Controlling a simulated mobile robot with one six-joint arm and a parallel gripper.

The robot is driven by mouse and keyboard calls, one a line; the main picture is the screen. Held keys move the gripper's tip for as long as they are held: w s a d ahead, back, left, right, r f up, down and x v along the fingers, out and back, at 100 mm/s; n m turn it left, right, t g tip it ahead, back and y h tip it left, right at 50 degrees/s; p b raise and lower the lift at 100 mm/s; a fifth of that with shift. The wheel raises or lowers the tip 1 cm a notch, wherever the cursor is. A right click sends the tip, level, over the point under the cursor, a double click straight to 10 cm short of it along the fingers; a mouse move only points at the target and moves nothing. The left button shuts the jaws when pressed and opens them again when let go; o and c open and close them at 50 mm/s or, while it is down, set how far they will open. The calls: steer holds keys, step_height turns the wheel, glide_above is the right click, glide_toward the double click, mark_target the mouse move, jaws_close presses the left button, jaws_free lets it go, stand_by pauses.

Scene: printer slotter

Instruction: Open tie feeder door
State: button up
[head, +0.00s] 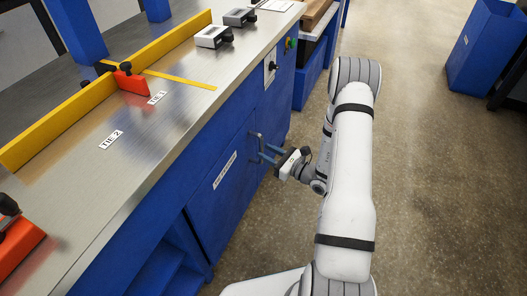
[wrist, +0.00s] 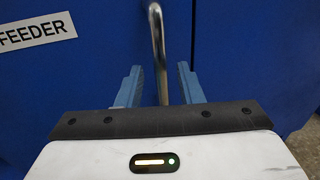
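The blue tie feeder door (head: 226,188) is on the front of the blue cabinet and carries a white label. It looks closed. Its metal bar handle (head: 256,142) is near the door's right edge. My gripper (head: 268,154) is at the handle with its blue fingers apart. In the wrist view, the handle (wrist: 158,50) stands upright between the two open fingers (wrist: 160,85), with a gap on each side. The label on the door (wrist: 36,33) reads "FEEDER" there. The lower end of the handle is hidden behind my gripper body.
An open blue cabinet bay (head: 165,272) is at lower left. The floor (head: 430,180) to the right is clear. A blue bin (head: 483,48) stands far right.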

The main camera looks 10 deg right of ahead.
mark_target(261, 149)
steer(key=shift+x, duration=1.65)
steer(key=shift+c, duration=0.2)
jaws_close()
